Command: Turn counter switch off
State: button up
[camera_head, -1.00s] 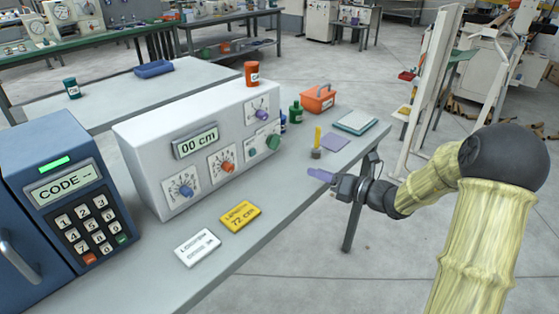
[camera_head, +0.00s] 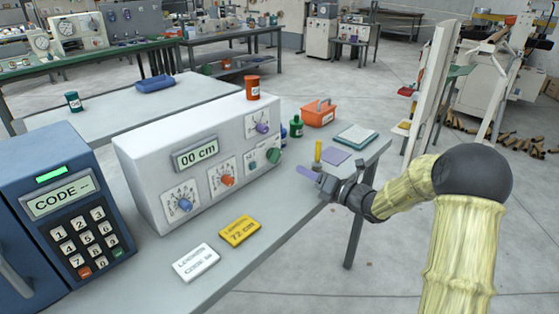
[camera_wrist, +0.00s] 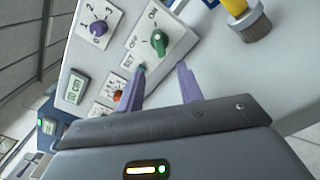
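The white counter box (camera_head: 150,170) stands on the grey bench, its display (camera_head: 195,154) reading 00 cm. The counter switch is a green knob (camera_head: 273,156) at the lower right of its front panel. In the wrist view the green knob (camera_wrist: 159,42) sits on a white plate with small On/Off lettering; its exact setting is hard to read. My gripper (camera_head: 308,173) is over the bench's right part, to the right of the knob and apart from it. In the wrist view my gripper (camera_wrist: 160,68) has its two purple fingers spread with nothing between them, and the knob shows beyond the tips.
Blue (camera_head: 185,205), orange (camera_head: 227,180) and purple (camera_head: 262,128) knobs share the panel. A yellow-handled brush (camera_head: 318,152), a green bottle (camera_head: 296,127) and an orange box (camera_head: 318,113) stand near my gripper. Yellow (camera_head: 240,231) and white (camera_head: 196,262) cards lie in front of the box.

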aim_at(278, 159)
jog(key=x, duration=1.1)
jog(key=shift+w+f, duration=0.1)
jog(key=shift+c, duration=0.3)
grip_shut()
